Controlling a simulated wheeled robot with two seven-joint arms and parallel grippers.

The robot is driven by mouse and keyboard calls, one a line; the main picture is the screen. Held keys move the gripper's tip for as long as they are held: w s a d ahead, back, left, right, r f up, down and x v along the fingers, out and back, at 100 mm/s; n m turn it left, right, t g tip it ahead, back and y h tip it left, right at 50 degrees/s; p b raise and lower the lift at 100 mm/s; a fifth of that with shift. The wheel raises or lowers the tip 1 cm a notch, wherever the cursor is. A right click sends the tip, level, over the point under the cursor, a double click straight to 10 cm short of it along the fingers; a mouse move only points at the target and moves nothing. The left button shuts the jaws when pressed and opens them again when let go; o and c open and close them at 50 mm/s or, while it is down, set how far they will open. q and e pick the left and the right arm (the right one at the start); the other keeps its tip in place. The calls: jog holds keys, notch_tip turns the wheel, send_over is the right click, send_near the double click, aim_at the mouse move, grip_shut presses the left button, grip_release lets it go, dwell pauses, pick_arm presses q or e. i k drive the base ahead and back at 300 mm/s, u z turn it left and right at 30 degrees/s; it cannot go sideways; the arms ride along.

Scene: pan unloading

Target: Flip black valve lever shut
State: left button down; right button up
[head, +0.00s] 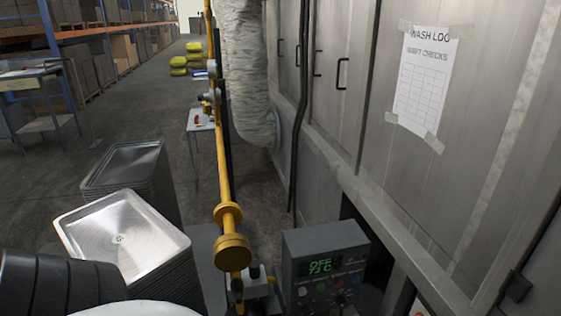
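A yellow pipe (224,160) runs down the middle of the head view to a round yellow flange (233,253). Just below the flange is a small fitting (256,280) with grey, dark and yellow parts, cut off by the bottom edge. A grey valve-like fitting (211,99) sits higher on the pipe, farther away. I cannot make out the black valve lever clearly on either fitting, nor its position. Neither of my grippers is in view.
A grey control box (325,262) with a green display reading OFF stands right of the flange, against a metal cabinet wall (480,180). Stacked metal pans (122,235) stand at left. A silver duct (246,70) and small table (200,121) are behind. Floor (150,110) beyond is open.

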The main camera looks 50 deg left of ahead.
aim_at(236, 282)
jog(key=z, duration=0.25)
jog(key=k, duration=0.95)
jog(key=u, duration=0.8)
jog(key=i, duration=0.5)
jog(key=u, duration=0.05)
